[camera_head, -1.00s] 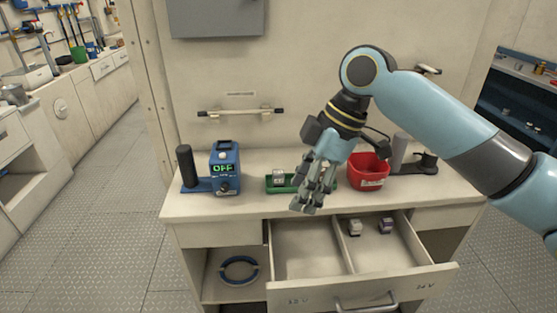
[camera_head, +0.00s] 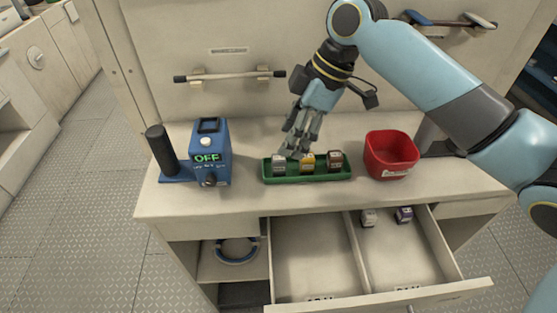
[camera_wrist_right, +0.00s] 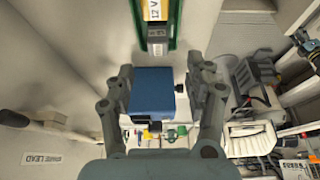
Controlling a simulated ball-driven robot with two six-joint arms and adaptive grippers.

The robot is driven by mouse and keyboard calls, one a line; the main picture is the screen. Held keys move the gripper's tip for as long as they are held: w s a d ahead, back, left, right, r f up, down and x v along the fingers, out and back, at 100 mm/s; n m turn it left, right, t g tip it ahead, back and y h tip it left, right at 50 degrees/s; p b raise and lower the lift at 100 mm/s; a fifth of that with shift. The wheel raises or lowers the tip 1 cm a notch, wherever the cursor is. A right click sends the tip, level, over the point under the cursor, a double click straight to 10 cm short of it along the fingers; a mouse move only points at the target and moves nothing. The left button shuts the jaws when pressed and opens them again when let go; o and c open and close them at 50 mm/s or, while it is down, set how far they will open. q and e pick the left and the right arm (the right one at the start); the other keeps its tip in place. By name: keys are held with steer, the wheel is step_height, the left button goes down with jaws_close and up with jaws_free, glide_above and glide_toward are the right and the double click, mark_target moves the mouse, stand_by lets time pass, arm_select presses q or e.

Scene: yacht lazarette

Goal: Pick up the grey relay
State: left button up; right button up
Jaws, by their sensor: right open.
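A relay with a grey body and pale top (camera_head: 279,164) stands at the left end of a green tray (camera_head: 312,180) on the counter. Beside it in the tray are a yellow relay (camera_head: 307,164) and a brown one (camera_head: 335,162). My right gripper (camera_head: 292,151) is open and empty, its fingers pointing down just above and behind the tray, near the grey relay. In the right wrist view the grey relay (camera_wrist_right: 157,41) shows beyond the open fingers (camera_wrist_right: 160,82), next to the yellow one. My left gripper is not in view.
A blue tester (camera_head: 210,152) reading OFF stands left of the tray. A red bin (camera_head: 391,154) stands to its right. The open drawer (camera_head: 380,301) below holds a whitish-grey relay (camera_head: 369,217) and a purple-blue one (camera_head: 404,214). The counter between tester and tray is clear.

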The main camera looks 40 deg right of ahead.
mark_target(279, 158)
steer(key=shift+w+a+f, duration=0.15)
steer(key=shift+w+f, duration=0.1)
steer(key=shift+f, duration=0.45)
steer(key=p+x, duration=0.1)
steer(key=x, duration=0.2)
steer(key=shift+f, duration=0.35)
steer(key=shift+w+a+f, duration=0.15)
steer(key=shift+f, duration=0.25)
steer(key=c, duration=1.1)
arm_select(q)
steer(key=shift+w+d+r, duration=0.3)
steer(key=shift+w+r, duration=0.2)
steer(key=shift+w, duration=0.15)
arm_select(e)
steer(key=shift+r, duration=0.15)
